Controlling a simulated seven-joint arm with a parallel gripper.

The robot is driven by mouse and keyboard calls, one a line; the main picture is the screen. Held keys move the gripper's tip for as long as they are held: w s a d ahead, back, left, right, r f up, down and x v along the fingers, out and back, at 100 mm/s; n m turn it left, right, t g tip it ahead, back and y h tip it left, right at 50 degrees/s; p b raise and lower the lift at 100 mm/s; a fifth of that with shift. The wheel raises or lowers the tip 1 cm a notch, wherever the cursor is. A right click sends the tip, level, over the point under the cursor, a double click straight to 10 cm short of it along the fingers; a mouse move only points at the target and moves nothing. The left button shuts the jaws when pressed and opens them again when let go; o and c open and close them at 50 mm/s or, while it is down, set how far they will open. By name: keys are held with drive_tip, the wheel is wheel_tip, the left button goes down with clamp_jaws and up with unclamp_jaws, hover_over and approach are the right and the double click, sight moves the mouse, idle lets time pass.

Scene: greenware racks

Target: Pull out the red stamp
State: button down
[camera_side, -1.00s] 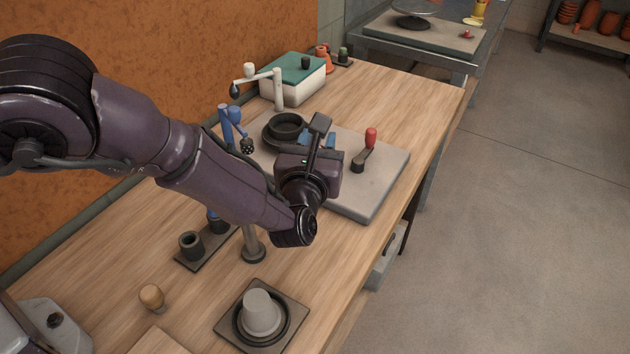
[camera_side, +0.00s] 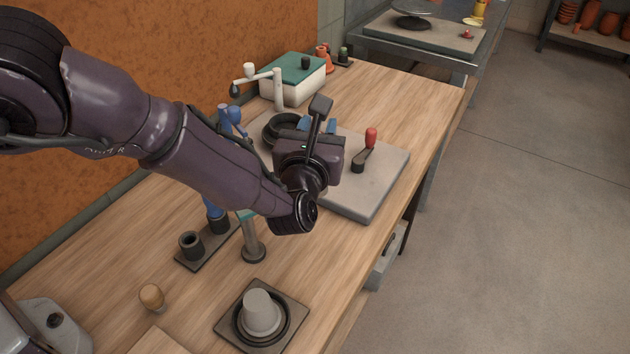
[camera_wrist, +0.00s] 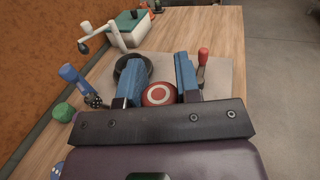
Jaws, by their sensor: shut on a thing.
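My gripper (camera_wrist: 158,80) shows two blue fingers in the wrist view, shut on the red stamp (camera_wrist: 159,95). The stamp's round end, red with a white ring, faces the wrist camera between the fingers. In the side view my wrist hides the stamp, and only bits of the blue fingers show above a grey slab. A dark rack with round sockets (camera_side: 190,243) stands below my forearm. A blue-handled tool with a dark knobbly head (camera_wrist: 95,101) is left of my gripper in the wrist view, with a green knob (camera_wrist: 62,112) nearer.
A red-handled crank (camera_side: 371,138) stands on the grey slab (camera_side: 365,200), right of my gripper. A dark ring-shaped dish (camera_wrist: 133,66), a white crank post (camera_side: 278,90) and a green-topped box (camera_side: 292,70) lie beyond.

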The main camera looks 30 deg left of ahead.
drive_tip(key=shift+r, duration=2.25)
